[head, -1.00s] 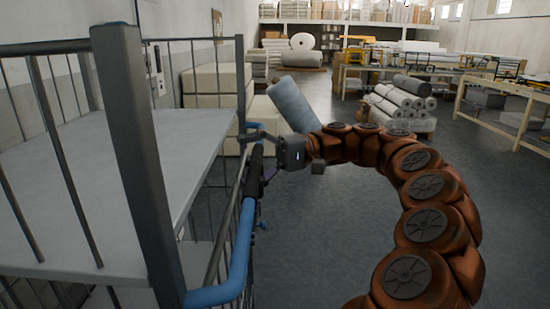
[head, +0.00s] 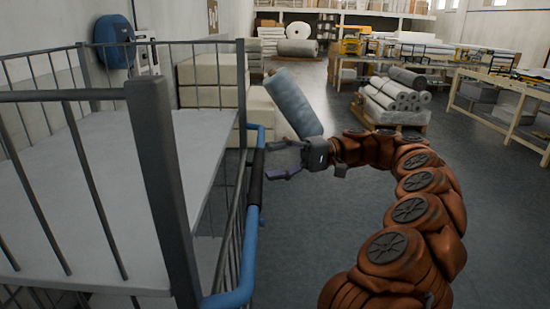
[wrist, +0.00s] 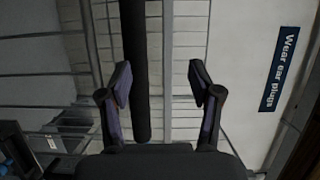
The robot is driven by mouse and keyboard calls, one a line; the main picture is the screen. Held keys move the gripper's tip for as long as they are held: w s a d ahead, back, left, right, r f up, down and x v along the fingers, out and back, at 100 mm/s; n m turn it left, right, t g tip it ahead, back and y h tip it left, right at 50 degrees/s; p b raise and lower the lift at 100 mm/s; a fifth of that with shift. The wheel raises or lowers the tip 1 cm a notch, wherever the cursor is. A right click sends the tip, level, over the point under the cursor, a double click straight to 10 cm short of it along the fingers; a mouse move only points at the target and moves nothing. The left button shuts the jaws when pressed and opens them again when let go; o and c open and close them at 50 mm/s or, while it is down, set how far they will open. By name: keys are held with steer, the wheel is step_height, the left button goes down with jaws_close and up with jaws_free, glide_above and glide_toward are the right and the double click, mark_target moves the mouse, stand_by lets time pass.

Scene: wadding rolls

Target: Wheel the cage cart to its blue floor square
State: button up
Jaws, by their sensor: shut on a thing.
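The cage cart (head: 163,175) stands at the left in the head view, with grey bars, a pale shelf (head: 75,190) and a blue push rail (head: 243,262) with a black grip (head: 257,178). My gripper (head: 272,160) is just right of the grip, its fingers spread towards it with a visible gap. In the wrist view, the dark grip bar (wrist: 134,50) lies beyond the spread fingers (wrist: 160,85), nearer the left one. Neither view shows the fingers closed around it. No blue floor square is visible.
A grey-blue roll (head: 295,103) leans behind my gripper, beside pale stacked blocks (head: 210,85). A pallet of rolls (head: 395,95) and tables (head: 505,92) stand further back right. A sign (wrist: 284,68) is on the wall. Floor (head: 490,210) right of my arm is clear.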

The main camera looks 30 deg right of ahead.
steer(key=shift+s+a+f+g+p, duration=0.15)
steer(key=shift+a+g+p, duration=0.2)
steer(key=shift+p, duration=2.1)
steer(key=shift+d+p, duration=0.15)
steer(key=shift+p, duration=0.3)
steer(key=shift+d+f+p, duration=0.15)
steer(key=shift+d+p, duration=0.45)
steer(key=shift+p, duration=2)
steer(key=shift+s+d+p, duration=0.25)
steer(key=shift+d+p, duration=0.05)
steer(key=shift+p, duration=1.1)
steer(key=shift+s+f+p, duration=0.1)
steer(key=shift+f+p, duration=0.05)
steer(key=shift+p, duration=0.2)
steer(key=shift+b, duration=0.3)
